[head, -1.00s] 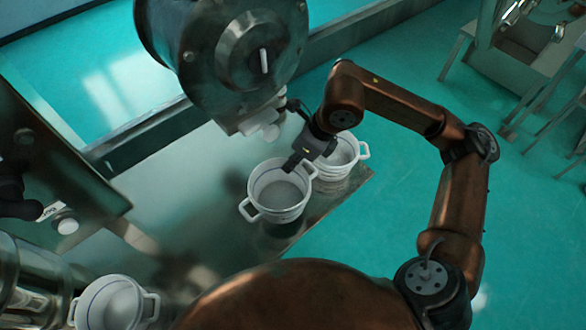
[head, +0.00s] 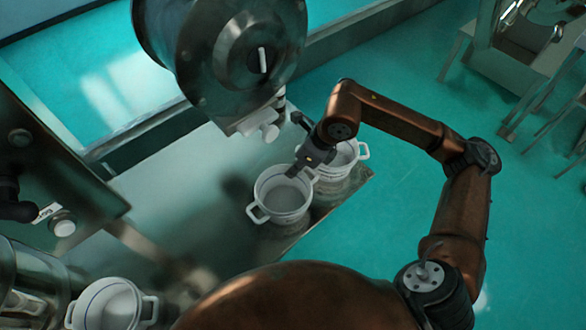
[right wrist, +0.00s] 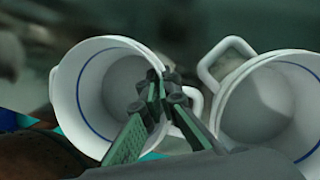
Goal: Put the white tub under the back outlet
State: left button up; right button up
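A white two-handled tub (head: 283,197) stands near the table's right edge, in front of a second white tub (head: 340,162). My right gripper (head: 303,166) reaches down to the near tub's rim. In the right wrist view its fingers (right wrist: 160,92) are closed together at the wall and handle of the left tub (right wrist: 110,90), with the other tub (right wrist: 268,105) beside it. The finger contact is partly hidden. A pale outlet (head: 266,130) hangs under the round metal drum, up and left of the near tub. My left gripper does not show.
A third white tub (head: 108,305) stands at the lower left beside metal machinery. The metal table (head: 170,205) is bare between it and the near tub. The drum (head: 225,60) overhangs the table's back. Teal floor lies beyond the right edge.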

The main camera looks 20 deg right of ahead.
jog(key=o, duration=0.5)
